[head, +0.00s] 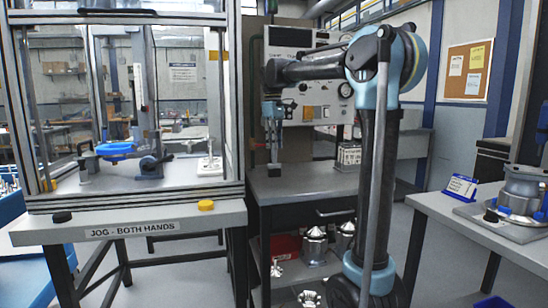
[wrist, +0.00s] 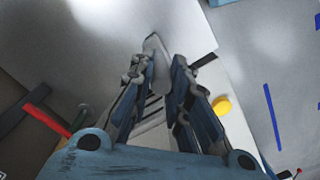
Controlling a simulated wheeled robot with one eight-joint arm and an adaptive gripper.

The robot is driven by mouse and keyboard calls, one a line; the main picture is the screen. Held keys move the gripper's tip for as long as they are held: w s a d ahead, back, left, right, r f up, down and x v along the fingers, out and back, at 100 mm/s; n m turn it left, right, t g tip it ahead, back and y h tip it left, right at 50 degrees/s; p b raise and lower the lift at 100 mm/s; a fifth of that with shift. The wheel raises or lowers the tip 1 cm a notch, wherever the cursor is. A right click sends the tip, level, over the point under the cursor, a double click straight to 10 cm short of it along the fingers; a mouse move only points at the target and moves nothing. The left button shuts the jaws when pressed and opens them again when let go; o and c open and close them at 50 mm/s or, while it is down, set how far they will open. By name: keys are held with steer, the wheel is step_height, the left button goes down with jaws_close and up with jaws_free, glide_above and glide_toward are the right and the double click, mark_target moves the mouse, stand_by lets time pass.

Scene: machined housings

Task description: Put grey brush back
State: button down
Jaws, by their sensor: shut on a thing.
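My gripper (head: 272,122) points down above the dark-topped bench in the middle of the head view. It is shut on the grey brush (head: 274,148), which hangs upright below it with a dark block-like end at the bottom. The head view does not show clearly whether this end touches the bench top (head: 310,186) or hangs just above it. In the wrist view, my gripper (wrist: 160,66) has a light grey piece of the brush (wrist: 156,48) between its fingertips. The rest of the brush is hidden there.
Left of the bench stands a framed glass enclosure on a table with a yellow button (head: 206,205) and a black button (head: 62,217). A small labelled box (head: 349,155) stands at the bench's back right. Metal housings (head: 314,246) sit on the shelf below.

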mark_target(275, 164)
steer(key=shift+f, duration=2.1)
steer(key=c, duration=1.5)
jaws_free()
steer(key=r, duration=1.2)
steer(key=shift+w+a, duration=0.25)
steer(key=shift+w, duration=0.05)
steer(key=s+d+f+m, duration=0.3)
steer(key=s+d+f, duration=0.4)
steer(key=s+d, duration=0.15)
steer(key=s+d+f+m+t, duration=0.1)
steer(key=s+d+f+m, duration=0.2)
steer(key=s+f, duration=0.5)
steer(key=s+d+f+m+t, duration=0.1)
steer(key=s+d+f+m, duration=0.2)
steer(key=f, duration=1.1)
steer(key=s+d+f+m, duration=0.2)
steer(key=s+d+f, duration=0.5)
steer(key=s+f, duration=0.3)
steer(key=shift+s+d+f+m+t, duration=0.1)
steer(key=shift+s+f+m+t, duration=0.1)
steer(key=shift+s, duration=0.6)
steer(key=shift+s+d+f+m+t, duration=0.1)
steer(key=shift+s+f+m+t, duration=0.1)
steer(key=shift+s, duration=0.6)
